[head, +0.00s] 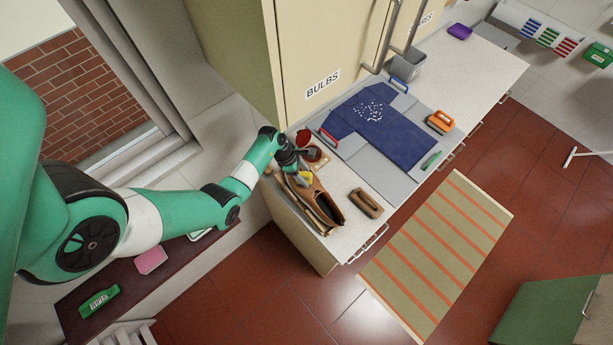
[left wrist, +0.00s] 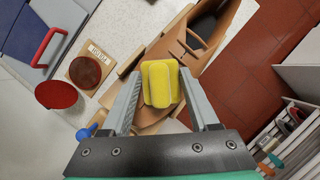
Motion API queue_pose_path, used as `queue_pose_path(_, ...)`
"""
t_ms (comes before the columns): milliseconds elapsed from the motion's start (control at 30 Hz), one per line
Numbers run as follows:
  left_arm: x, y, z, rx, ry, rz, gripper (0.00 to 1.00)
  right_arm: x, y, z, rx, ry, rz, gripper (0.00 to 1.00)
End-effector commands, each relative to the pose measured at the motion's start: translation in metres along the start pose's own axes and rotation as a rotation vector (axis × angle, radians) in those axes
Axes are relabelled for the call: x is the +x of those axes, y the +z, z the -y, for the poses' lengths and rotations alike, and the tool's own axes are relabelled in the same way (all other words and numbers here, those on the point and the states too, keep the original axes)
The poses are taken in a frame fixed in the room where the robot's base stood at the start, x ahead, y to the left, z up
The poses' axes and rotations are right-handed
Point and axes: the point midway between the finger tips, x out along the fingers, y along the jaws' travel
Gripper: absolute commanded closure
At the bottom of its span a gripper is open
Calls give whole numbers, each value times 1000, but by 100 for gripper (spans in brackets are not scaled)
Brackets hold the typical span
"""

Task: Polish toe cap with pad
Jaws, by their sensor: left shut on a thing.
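My left gripper (head: 297,164) is shut on a yellow pad (head: 304,179). The left wrist view shows the pad (left wrist: 161,84) between the two grey fingers. A brown shoe (head: 328,209) lies on the counter, with its dark opening away from the gripper. The pad is over the toe end of the shoe (left wrist: 205,45) and hides part of it. I cannot tell whether pad and toe cap touch. An open tin of dark red polish (left wrist: 85,72) sits on a wooden block, with a red lid (left wrist: 56,95) beside it. My right gripper is not in view.
A brown wooden-backed brush (head: 367,203) lies right of the shoe. A tall cabinet (head: 235,50) stands close behind my left gripper.

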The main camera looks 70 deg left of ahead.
Motion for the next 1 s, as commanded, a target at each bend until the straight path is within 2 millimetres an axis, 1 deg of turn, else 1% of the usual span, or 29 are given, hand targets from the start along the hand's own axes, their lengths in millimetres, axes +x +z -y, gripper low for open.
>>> queue_pose_path(200, -4, -14, -16, -2, 2, 0, 100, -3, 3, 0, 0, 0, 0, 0)
queue_pose_path(467, -5, -19, -19, -1, 0, -1, 100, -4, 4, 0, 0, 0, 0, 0)
queue_pose_path(733, -11, -35, -36, -2, 1, -1, 100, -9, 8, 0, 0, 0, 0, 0)
queue_pose_path(900, -13, -38, -40, 0, 0, -1, 100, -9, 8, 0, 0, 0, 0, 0)
queue_pose_path(1000, -16, -36, -39, -1, -1, -2, 100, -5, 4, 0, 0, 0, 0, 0)
